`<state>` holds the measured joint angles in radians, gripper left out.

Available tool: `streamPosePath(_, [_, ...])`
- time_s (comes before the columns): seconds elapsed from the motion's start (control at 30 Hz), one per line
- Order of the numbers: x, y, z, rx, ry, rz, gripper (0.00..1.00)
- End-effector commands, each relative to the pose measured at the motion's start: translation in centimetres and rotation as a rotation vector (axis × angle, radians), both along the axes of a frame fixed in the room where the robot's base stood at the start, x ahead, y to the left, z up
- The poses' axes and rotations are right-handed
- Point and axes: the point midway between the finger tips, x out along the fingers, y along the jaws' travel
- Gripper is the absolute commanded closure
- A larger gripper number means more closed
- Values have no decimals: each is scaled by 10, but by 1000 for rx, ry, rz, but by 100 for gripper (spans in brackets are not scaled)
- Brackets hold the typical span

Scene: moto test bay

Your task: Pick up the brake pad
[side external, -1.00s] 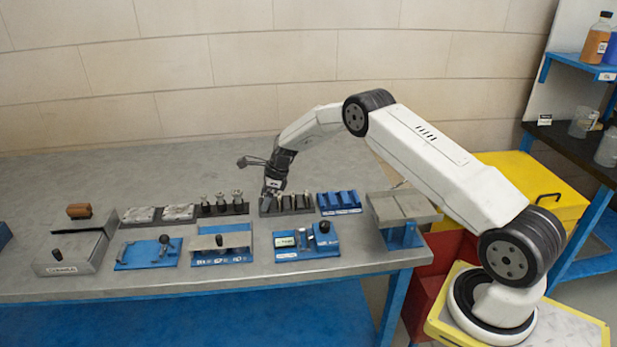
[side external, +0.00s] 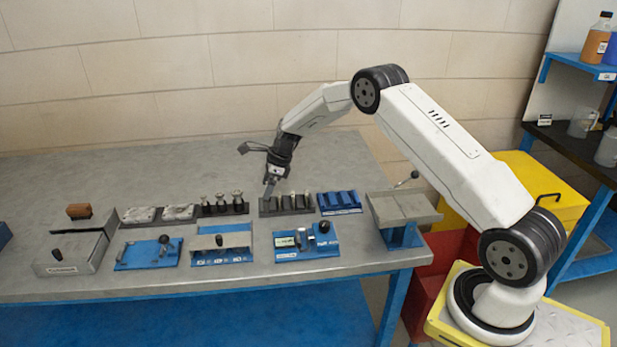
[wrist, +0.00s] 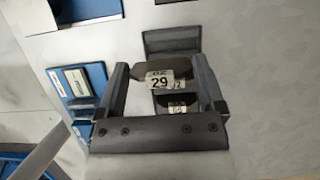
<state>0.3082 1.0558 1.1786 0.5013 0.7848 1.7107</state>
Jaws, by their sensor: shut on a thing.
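My gripper (side external: 271,182) is over the left end of a dark rack (side external: 287,210) on the bench. In the wrist view its two fingers (wrist: 163,74) are shut on a dark brake pad with a white label reading 29 (wrist: 158,80). The pad is across the jaws, above the rack. Another labelled pad (wrist: 178,106) sits in the rack below and is partly hidden by the held one. In the side view the held pad is small and dark, and I cannot tell how far its lower edge is from the rack.
A blue slotted rack (side external: 339,203) stands to the right, then a grey tilted tray (side external: 400,205). A dark rack with metal parts (side external: 222,208) is to the left. A blue fixture with a display (side external: 305,242) is in front. The bench behind is clear.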

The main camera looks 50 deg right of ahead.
Motion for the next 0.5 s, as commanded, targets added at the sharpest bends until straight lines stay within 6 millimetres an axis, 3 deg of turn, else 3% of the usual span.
streamPosePath(0.33, [-34, 6, 43, 0, -2, -2, 78])
streamPosePath(0.5, [-55, 10, 51, 0, -1, 0, 78])
